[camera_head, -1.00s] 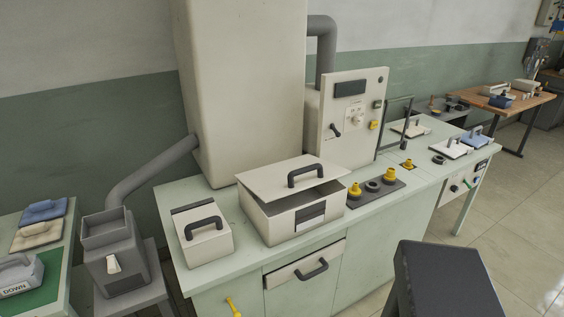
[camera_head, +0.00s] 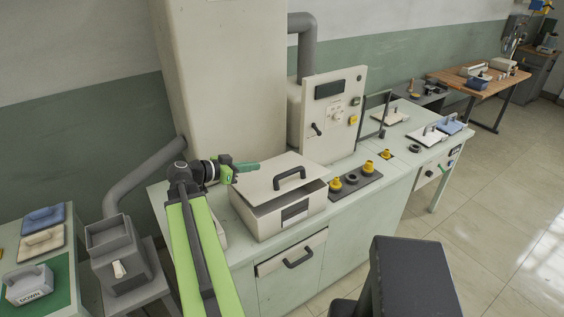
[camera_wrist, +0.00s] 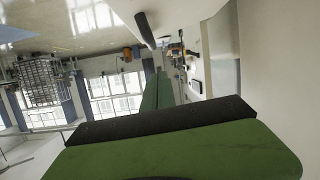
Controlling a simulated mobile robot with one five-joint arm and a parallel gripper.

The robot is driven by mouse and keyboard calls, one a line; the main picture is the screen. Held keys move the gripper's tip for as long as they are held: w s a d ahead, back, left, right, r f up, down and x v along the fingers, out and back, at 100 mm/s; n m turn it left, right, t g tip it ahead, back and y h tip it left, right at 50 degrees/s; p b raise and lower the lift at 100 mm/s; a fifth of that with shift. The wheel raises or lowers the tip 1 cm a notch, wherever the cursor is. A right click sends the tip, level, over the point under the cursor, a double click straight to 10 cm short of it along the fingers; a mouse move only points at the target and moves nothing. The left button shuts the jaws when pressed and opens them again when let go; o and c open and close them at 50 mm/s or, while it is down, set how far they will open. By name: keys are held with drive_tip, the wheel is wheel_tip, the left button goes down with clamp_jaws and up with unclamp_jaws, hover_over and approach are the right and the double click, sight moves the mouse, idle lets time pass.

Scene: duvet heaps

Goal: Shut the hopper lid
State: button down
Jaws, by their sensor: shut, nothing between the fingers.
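The hopper is a cream box (camera_head: 267,222) on the bench in the head view. Its flat cream lid (camera_head: 262,181) is ajar, with a dark gap under its front and right edges. A black handle (camera_head: 289,178) stands on the lid. My gripper (camera_head: 256,166) is shut and empty, at the lid's back left corner; whether it touches the lid I cannot tell. In the wrist view my green gripper fingers (camera_wrist: 165,92) lie together. A dark bar (camera_wrist: 145,30) shows beyond them, perhaps the handle.
My arm hides most of a smaller cream box at the bench's left. A tall cream cabinet (camera_head: 225,80) and a control panel (camera_head: 335,118) stand close behind. Yellow knobs (camera_head: 368,167) are right of the hopper. A black-topped stool (camera_head: 413,270) stands in front.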

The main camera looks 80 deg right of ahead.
drive_tip(key=shift+m+g, duration=0.3)
drive_tip(key=shift+m, duration=0.2)
drive_tip(key=b+x, duration=0.1)
drive_tip(key=x, duration=0.3)
drive_tip(key=r+b+x, duration=0.1)
drive_tip(key=x, duration=0.6)
drive_tip(key=shift+s+r+b, duration=0.1)
drive_tip(key=shift+s+b, duration=0.3)
drive_tip(key=shift+s, duration=0.25)
wheel_tip(320, 180, down, 3)
drive_tip(key=b, duration=0.2)
drive_tip(key=shift+s+b, duration=0.15)
drive_tip(key=shift+b, duration=0.25)
drive_tip(key=shift+f+b, duration=0.4)
drive_tip(key=shift+b, duration=0.1)
drive_tip(key=shift+f, duration=0.1)
